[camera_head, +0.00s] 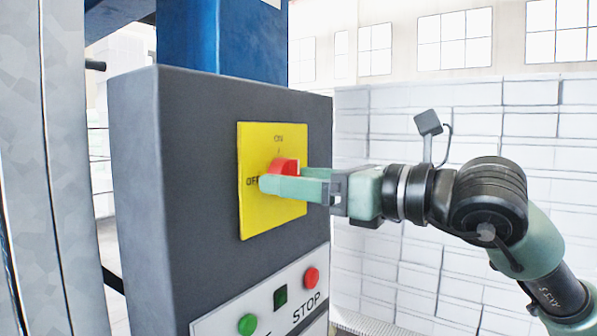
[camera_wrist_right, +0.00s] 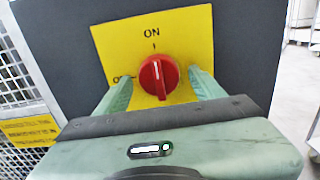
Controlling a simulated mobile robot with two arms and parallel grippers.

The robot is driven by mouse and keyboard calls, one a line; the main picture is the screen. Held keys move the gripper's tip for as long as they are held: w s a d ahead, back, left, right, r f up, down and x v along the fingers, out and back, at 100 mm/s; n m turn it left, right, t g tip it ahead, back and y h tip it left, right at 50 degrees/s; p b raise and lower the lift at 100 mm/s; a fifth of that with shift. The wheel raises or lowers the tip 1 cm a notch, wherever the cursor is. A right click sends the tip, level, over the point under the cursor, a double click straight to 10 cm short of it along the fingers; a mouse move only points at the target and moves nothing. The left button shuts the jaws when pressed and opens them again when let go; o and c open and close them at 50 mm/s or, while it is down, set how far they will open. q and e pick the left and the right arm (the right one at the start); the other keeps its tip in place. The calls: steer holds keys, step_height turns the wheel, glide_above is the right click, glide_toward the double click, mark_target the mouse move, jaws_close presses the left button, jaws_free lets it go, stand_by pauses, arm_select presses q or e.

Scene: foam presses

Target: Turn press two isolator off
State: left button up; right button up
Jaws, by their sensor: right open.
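The isolator is a red rotary knob (camera_head: 284,167) on a yellow plate (camera_head: 258,215) marked ON and OFF, on a dark grey control box. The knob (camera_wrist_right: 158,76) also shows in the right wrist view, its grip ridge close to upright, in line with ON on the yellow plate (camera_wrist_right: 188,28). OFF is to its left, partly hidden by a finger. My right gripper (camera_head: 285,178) is open, with one green finger on each side of the knob. In the right wrist view the gripper (camera_wrist_right: 162,88) shows gaps beside the knob. My left gripper is not in view.
Below the plate, a white panel (camera_head: 232,318) carries a green button (camera_head: 247,324), a dark square (camera_head: 280,298) and a red STOP button (camera_head: 311,277). A blue column (camera_head: 225,40) rises behind the grey box (camera_head: 165,150). White stacked blocks (camera_head: 480,130) stand behind my arm.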

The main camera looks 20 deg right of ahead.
steer(key=shift+s, duration=0.15)
steer(key=shift+d, duration=0.1)
steer(key=c, duration=1.4)
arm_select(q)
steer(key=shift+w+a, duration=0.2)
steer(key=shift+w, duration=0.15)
arm_select(e)
steer(key=shift+o, duration=0.2)
arm_select(q)
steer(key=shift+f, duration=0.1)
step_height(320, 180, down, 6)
steer(key=b, duration=0.6)
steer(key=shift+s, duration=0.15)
arm_select(e)
steer(key=n, duration=1.7)
steer(key=shift+d+r+n, duration=0.1)
steer(key=shift+r+n, duration=0.1)
steer(key=shift+n, duration=0.2)
steer(key=o, duration=1.4)
steer(key=shift+c, duration=0.2)
